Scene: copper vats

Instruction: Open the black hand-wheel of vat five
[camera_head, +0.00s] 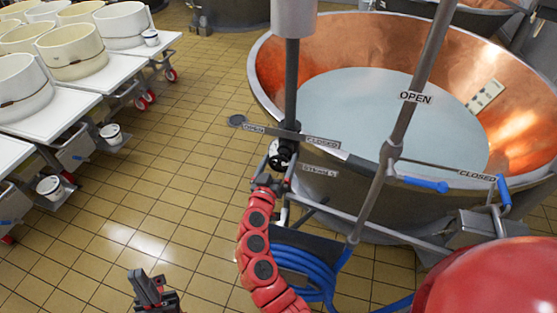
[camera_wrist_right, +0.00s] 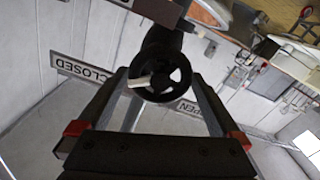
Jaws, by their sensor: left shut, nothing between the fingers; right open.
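The black hand-wheel (camera_head: 282,154) sits on a pipe at the near left side of a copper vat (camera_head: 262,85) with pale liquid in it. My right gripper (camera_head: 269,182) is open just in front of the wheel. In the right wrist view the wheel (camera_wrist_right: 160,75) lies at or just beyond the fingertips (camera_wrist_right: 160,84), roughly centred between them; I cannot tell whether they touch it. Signs OPEN (camera_head: 255,128) and CLOSED (camera_head: 322,142) flank the wheel, with a blurred label (camera_head: 320,170) below. My left gripper (camera_head: 148,284) is shut and empty, low over the floor at bottom left.
A grey post (camera_head: 291,85) rises beside the wheel, and a slanted pipe (camera_head: 405,110) crosses the vat. A coiled blue hose (camera_head: 305,262) hangs below. Blue-handled levers (camera_head: 426,185) are to the right.

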